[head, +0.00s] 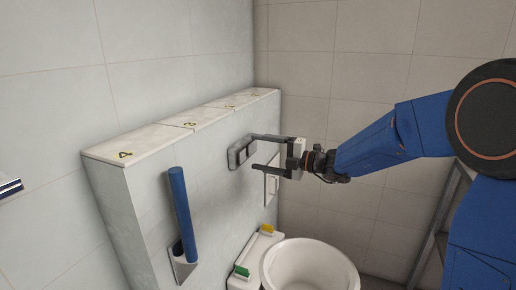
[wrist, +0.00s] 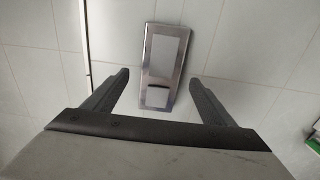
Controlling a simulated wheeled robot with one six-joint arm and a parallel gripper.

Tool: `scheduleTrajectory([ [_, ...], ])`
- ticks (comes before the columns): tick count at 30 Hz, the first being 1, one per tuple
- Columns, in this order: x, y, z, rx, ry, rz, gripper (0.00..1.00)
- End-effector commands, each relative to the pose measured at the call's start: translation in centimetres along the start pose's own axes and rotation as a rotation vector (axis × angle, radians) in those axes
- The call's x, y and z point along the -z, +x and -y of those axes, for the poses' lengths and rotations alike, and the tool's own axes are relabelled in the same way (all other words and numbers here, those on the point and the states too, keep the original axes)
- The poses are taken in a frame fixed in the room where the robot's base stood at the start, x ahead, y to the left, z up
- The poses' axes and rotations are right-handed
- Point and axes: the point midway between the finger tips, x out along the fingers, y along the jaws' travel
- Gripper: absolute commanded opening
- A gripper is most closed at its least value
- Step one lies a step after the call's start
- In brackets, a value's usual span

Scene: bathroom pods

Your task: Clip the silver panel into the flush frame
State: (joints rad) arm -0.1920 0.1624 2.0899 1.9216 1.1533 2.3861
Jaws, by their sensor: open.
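A silver panel (head: 241,152) with two rectangular areas sits against the tiled front of the low wall. The wrist view shows this panel (wrist: 148,96) as a shiny silver rectangle with a larger and a smaller pale area. My gripper (head: 255,152) is open and empty, its two fingers pointing at the wall near the panel. In the wrist view the fingertips (wrist: 159,78) lie either side of the panel, apart from it. A white plate (head: 271,185), possibly the flush frame, is on the same wall farther right, partly hidden by my gripper.
A white toilet bowl (head: 309,268) stands below my gripper. A yellow block (head: 267,230) and a green block (head: 242,272) lie beside it. A blue cylinder (head: 181,212) rises from a wall holder (head: 183,265). A ledge (head: 140,143) with numbered tiles tops the low wall.

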Motion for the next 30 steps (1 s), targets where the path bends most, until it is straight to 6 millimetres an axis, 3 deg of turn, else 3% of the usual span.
scheduleTrajectory([
  [6,-0.1,-4.5,0.0,0.0,0.0,0.004,0.78],
  [18,-0.1,-11.7,-0.1,0.0,0.0,0.003,0.78],
  [24,0.0,-13.9,-0.1,0.001,0.0,0.001,0.78],
  [30,0.0,-14.8,-0.1,0.0,0.001,0.0,0.78],
])
